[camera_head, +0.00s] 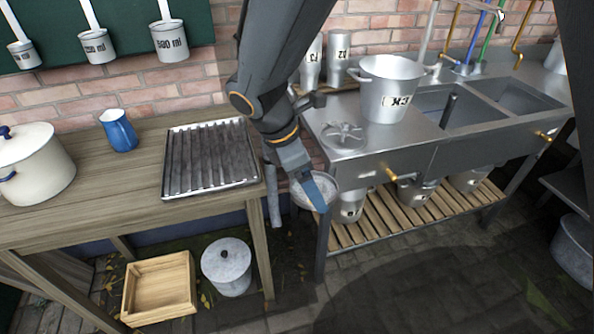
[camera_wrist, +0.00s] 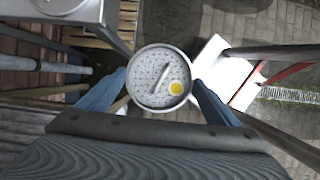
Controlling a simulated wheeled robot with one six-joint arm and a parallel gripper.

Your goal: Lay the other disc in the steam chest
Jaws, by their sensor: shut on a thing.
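My gripper (camera_head: 318,190) hangs in front of the gap between the wooden table and the steel sink bench. It is shut on a round, pale grey disc (camera_head: 300,186). In the wrist view the disc (camera_wrist: 158,82) sits between the two blue fingers; its face is speckled or perforated, with a raised bar and a yellow dot. The disc is held in the air, clear of both worktops. A round metal piece with spokes (camera_head: 343,134) lies on the bench's left end. I cannot tell which thing, if any in view, is the steam chest.
The wooden table (camera_head: 95,185) holds a ribbed metal tray (camera_head: 209,182), a blue jug (camera_head: 118,130) and a cream lidded pot (camera_head: 37,170). A labelled bucket (camera_head: 388,100) stands on the sink bench (camera_head: 360,158). A wooden crate (camera_head: 187,310) and a lidded can (camera_head: 228,280) stand below.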

